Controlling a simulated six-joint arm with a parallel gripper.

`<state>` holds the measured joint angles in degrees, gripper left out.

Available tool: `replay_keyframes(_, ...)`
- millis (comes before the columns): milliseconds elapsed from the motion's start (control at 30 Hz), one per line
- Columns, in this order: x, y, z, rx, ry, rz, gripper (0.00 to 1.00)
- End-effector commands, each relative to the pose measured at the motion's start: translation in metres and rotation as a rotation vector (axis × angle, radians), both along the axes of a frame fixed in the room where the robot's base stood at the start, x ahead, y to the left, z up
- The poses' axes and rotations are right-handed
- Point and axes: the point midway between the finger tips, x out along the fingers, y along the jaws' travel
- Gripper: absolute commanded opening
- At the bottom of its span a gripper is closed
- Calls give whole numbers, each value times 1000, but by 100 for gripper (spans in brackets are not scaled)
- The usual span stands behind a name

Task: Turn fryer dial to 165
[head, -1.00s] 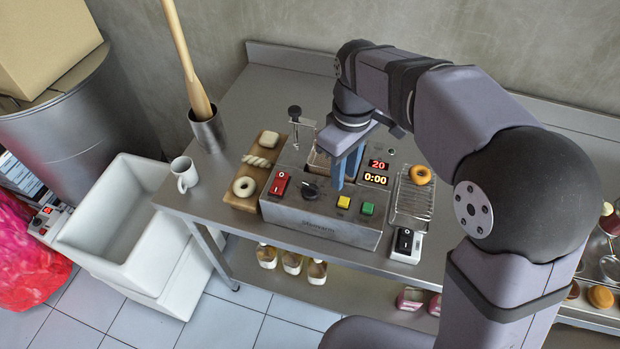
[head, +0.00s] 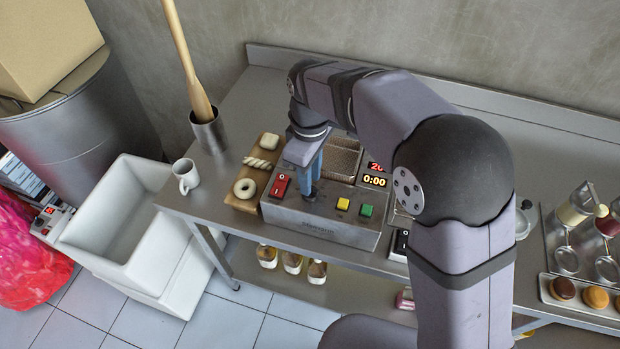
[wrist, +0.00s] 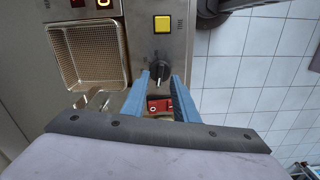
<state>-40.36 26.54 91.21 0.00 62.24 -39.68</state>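The fryer (head: 325,229) is a steel box on the bench. Its black dial (wrist: 160,69) shows in the wrist view with a pointer; in the head view it is mostly hidden by my gripper. My gripper (wrist: 161,77) is open, its two blue fingers reaching down with the tips on either side of the dial's near edge. I cannot tell whether they touch it. In the head view my gripper (head: 312,184) is low over the panel. The red display (head: 376,167) is partly covered by my arm, and the amber display (head: 374,182) reads 0:00.
A red rocker switch (head: 280,186) is just left of the dial; yellow (head: 343,204) and green (head: 366,210) buttons are to its right. The fryer's basket (wrist: 88,57) lies behind. A wooden board (head: 240,205) with dough pieces and a white mug (head: 186,174) stand further left.

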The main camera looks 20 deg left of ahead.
Motion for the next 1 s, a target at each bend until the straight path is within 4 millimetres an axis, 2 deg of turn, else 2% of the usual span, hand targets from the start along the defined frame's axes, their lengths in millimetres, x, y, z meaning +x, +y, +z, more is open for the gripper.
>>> replay_keyframes(233,0,0,-20,-2,2,-1,27)
replay_keyframes(567,0,0,-23,0,0,-1,27)
replay_keyframes(667,0,0,-23,0,0,-1,3)
replay_keyframes(700,0,0,-23,0,0,-1,0)
replay_keyframes(1000,0,0,-23,0,0,-15,0)
